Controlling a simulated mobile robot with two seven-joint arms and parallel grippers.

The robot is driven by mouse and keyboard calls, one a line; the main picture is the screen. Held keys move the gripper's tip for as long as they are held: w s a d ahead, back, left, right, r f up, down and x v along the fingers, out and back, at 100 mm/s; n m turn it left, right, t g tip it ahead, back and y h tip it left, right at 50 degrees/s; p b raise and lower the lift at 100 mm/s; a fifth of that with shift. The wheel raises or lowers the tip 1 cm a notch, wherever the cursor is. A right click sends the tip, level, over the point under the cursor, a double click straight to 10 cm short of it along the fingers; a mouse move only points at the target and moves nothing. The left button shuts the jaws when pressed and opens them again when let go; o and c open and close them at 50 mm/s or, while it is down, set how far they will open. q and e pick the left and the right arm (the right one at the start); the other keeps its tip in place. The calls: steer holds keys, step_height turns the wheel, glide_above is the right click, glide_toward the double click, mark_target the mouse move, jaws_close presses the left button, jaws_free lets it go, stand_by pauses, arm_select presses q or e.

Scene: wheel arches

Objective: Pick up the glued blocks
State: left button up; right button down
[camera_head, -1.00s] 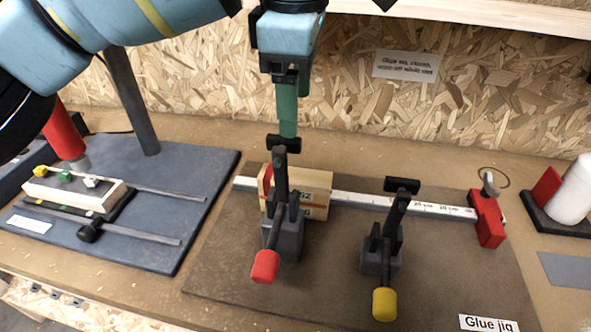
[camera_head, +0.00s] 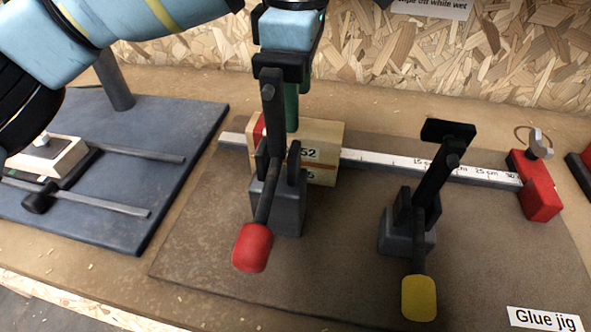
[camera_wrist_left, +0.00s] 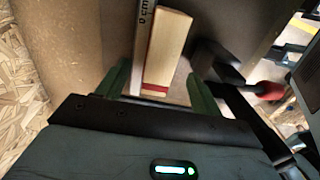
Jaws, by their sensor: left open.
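The glued blocks (camera_head: 322,140) are pale wood pieces stacked against the steel rule on the glue jig. Numbers show on their front, and a red piece or face shows at the left end. The red-handled clamp (camera_head: 252,245) stands in front and hides part of them. My left gripper (camera_head: 291,112) is open above and at the blocks' left part, green fingers pointing down. In the left wrist view, the blocks (camera_wrist_left: 170,45) and rule lie between the two spread fingers (camera_wrist_left: 160,88); contact cannot be told. My right gripper is not in view.
The yellow-handled clamp (camera_head: 418,295) stands to the right on the jig board (camera_head: 340,255). A red end stop (camera_head: 537,187) is at the rule's right end. A blue-grey board (camera_head: 105,220) with a fixture lies left. The chipboard wall (camera_head: 430,60) is behind.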

mark_target(296, 147)
arm_select(q)
steer(key=shift+w+f+b, duration=0.1)
steer(key=shift+f+b, duration=0.25)
steer(key=shift+f, duration=0.55)
steer(key=shift+f, duration=0.1)
steer(key=shift+f, duration=1.5)
step_height(296, 147, down, 5)
steer(key=shift+r+b, duration=0.2)
steer(key=shift+b, duration=0.2)
steer(key=c, duration=1.1)
steer(key=shift+r, duration=0.1)
